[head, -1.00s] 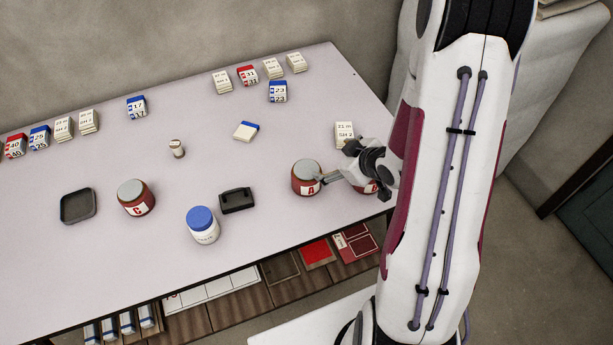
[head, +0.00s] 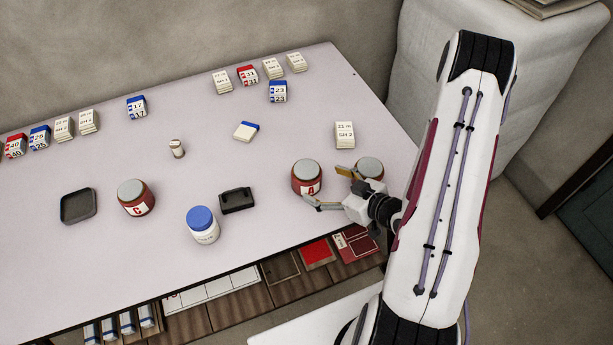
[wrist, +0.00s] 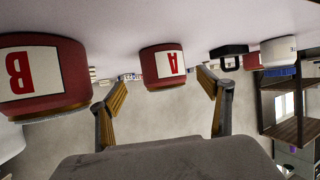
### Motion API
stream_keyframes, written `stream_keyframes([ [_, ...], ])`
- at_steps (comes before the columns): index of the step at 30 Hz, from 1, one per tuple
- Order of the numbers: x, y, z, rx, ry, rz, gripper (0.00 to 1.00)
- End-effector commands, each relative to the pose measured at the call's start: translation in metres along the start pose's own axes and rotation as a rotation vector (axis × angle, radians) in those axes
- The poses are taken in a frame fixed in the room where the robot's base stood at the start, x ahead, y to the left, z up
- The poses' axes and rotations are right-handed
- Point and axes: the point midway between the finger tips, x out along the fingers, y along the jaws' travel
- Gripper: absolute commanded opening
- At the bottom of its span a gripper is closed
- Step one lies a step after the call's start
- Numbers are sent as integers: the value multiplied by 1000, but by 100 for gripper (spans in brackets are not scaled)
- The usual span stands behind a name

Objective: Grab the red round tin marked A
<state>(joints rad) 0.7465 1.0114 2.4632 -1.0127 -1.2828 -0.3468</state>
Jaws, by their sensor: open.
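The red round tin marked A (head: 307,174) stands upright on the table, with a grey lid and a white label. In the wrist view the tin (wrist: 163,66) appears upside down, ahead of and between the two fingers. My gripper (head: 324,186) is open and empty, close to the tin on its right side. In the wrist view the open gripper (wrist: 163,90) shows both fingers spread apart. I cannot tell whether a finger touches the tin. A similar red tin (head: 369,167) stands just behind my gripper, partly hidden; the wrist view shows its letter B (wrist: 35,75).
A red tin marked C (head: 136,197), a blue-lidded white jar (head: 203,225), a black case (head: 237,200) and a dark tray (head: 77,206) stand to the left. A white label block (head: 345,134) stands behind. The table's front edge (head: 265,259) is near.

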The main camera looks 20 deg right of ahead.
Motion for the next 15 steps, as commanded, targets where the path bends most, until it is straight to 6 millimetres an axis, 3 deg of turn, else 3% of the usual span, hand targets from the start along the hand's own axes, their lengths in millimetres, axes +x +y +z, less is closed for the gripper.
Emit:
stream_keyframes([
  [15,-3,-4,3,35,58,4,78],
])
